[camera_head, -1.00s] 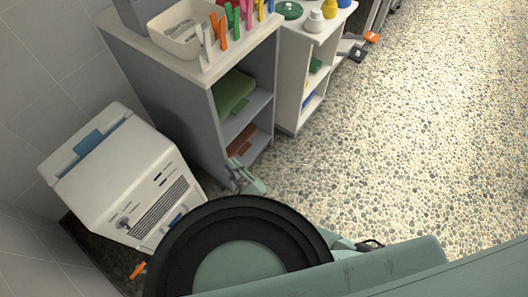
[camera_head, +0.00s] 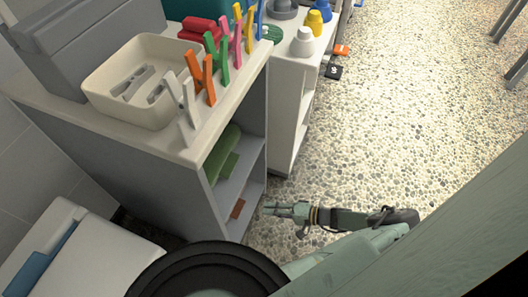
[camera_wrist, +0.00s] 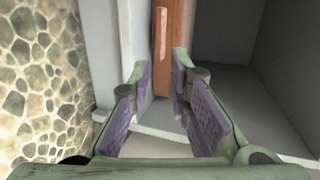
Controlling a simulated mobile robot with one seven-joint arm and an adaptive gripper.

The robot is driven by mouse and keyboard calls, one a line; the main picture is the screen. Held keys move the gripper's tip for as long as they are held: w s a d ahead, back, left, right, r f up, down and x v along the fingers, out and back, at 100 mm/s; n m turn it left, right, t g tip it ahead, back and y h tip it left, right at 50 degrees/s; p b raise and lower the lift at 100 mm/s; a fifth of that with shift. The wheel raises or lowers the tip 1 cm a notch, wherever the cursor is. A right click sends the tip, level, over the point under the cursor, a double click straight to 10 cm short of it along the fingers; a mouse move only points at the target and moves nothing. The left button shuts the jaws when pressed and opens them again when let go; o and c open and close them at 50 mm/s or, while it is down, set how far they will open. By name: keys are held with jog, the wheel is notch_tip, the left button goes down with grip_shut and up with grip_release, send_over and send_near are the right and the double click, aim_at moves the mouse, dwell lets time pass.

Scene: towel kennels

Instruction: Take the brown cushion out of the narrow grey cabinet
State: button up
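The brown cushion (camera_head: 238,208) lies in the lower compartment of the narrow grey cabinet (camera_head: 178,200), near its open front. In the wrist view the brown cushion (camera_wrist: 175,45) appears as an upright orange-brown strip just beyond the fingertips. My gripper (camera_head: 268,209) is in front of the lower opening. In the wrist view my gripper (camera_wrist: 161,66) is open, with a finger on either side of the cushion's line and nothing held. I cannot tell whether the fingertips reach past its edge.
A green cushion (camera_head: 224,155) lies on the shelf above. On the cabinet top are a cream tray (camera_head: 145,85) and several coloured clothes pegs (camera_head: 205,78). A white cabinet (camera_head: 290,115) stands beyond. A white appliance (camera_head: 85,262) is at lower left. Pebbled floor (camera_head: 400,120) is open on the right.

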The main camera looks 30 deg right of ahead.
aim_at(245, 211)
dwell(0.3)
jog(key=b+x, duration=0.1)
jog(key=x, duration=0.9)
jog(key=shift+w+a+f+b, duration=0.2)
jog(key=shift+w+b, duration=0.05)
jog(key=shift+b, duration=0.1)
grip_shut()
